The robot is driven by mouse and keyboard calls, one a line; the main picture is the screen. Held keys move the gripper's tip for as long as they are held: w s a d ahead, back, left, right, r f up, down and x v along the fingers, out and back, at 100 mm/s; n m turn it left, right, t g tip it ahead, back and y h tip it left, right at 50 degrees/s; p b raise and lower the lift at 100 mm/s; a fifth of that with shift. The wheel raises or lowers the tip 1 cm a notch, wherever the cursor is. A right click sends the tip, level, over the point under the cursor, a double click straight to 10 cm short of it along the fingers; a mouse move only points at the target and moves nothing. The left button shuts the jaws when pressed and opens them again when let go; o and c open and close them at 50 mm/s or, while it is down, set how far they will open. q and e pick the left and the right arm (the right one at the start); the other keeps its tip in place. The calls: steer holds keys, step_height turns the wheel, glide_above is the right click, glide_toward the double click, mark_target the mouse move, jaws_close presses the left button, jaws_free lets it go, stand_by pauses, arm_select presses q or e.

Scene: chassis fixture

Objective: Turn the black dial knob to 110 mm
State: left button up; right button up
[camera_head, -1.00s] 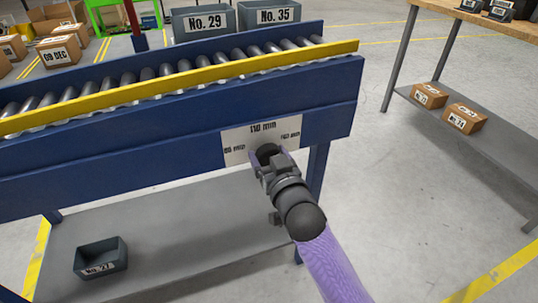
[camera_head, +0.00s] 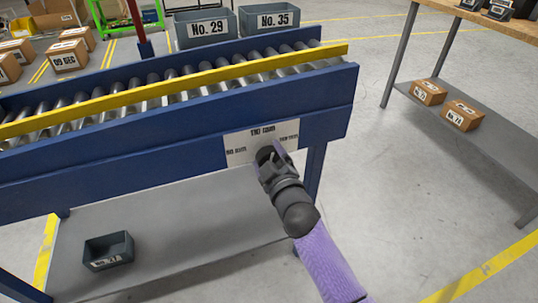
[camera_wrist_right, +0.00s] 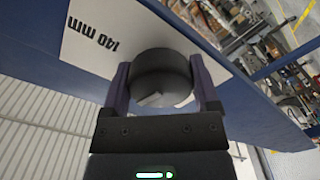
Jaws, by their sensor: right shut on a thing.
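The black dial knob (camera_wrist_right: 160,72) is a short round cylinder on the white scale plate (camera_head: 238,150), which is fixed to the conveyor's blue side beam. A light notch shows on the knob's face in the right wrist view; which mark it points to I cannot tell. The plate has a mark at top centre and one on each side; 140 mm reads clearly in the wrist view. My right gripper (camera_head: 269,157) is shut on the knob, one finger on each side, and partly hides it in the head view. My left gripper is out of view.
The conveyor has rollers and a yellow guide rail (camera_head: 180,90). Grey bins No. 29 (camera_head: 206,27) and No. 35 (camera_head: 265,18) stand behind it. Another bin (camera_head: 108,251) sits on the lower shelf. A table with cartons (camera_head: 463,116) on its shelf stands right. The floor between is clear.

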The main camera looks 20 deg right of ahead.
steer(key=shift+n, duration=0.8)
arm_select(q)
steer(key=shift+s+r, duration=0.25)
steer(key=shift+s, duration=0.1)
arm_select(e)
steer(key=shift+n, duration=0.3)
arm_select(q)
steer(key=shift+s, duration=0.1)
arm_select(e)
steer(key=o, duration=0.8)
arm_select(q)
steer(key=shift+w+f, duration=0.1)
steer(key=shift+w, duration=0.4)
arm_select(e)
steer(key=o, duration=0.3)
steer(key=shift+s, duration=0.1)
